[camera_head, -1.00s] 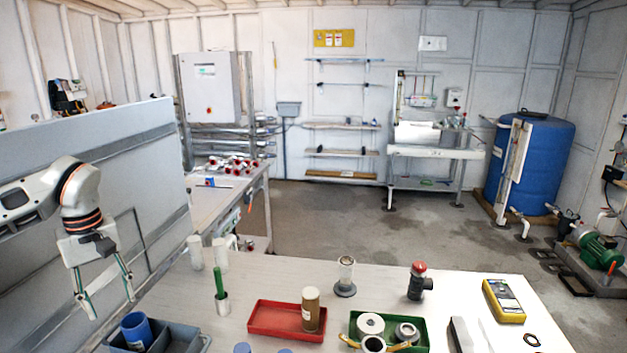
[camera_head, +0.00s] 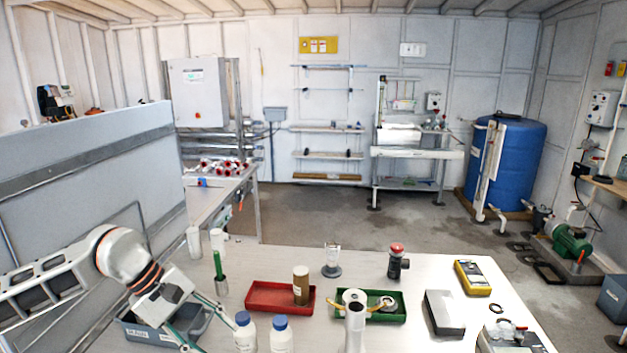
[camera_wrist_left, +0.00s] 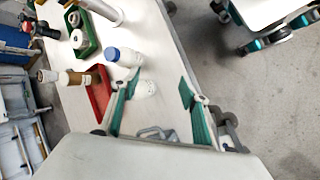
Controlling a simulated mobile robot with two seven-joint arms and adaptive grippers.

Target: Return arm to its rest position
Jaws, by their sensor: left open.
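My left arm comes in from the left in the head view, reaching low over the front left of the table. My left gripper (camera_head: 206,328) points down and to the right beside two white bottles with blue caps, one (camera_head: 245,333) nearer it and one (camera_head: 281,337) farther. Its fingers are spread with nothing held between them. The left wrist view shows the same open gripper (camera_wrist_left: 158,92) with green fingers; a bottle (camera_wrist_left: 122,57) stands close to one finger. The wrist partly covers a grey divided bin (camera_head: 150,333).
A red tray (camera_head: 262,297) with a brown cylinder (camera_head: 301,285) and a green tray (camera_head: 398,312) lie mid-table. A white upright piece (camera_head: 355,328) stands in front. A grey panel (camera_head: 90,170) rises at left. A yellow meter (camera_head: 472,278) lies at right.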

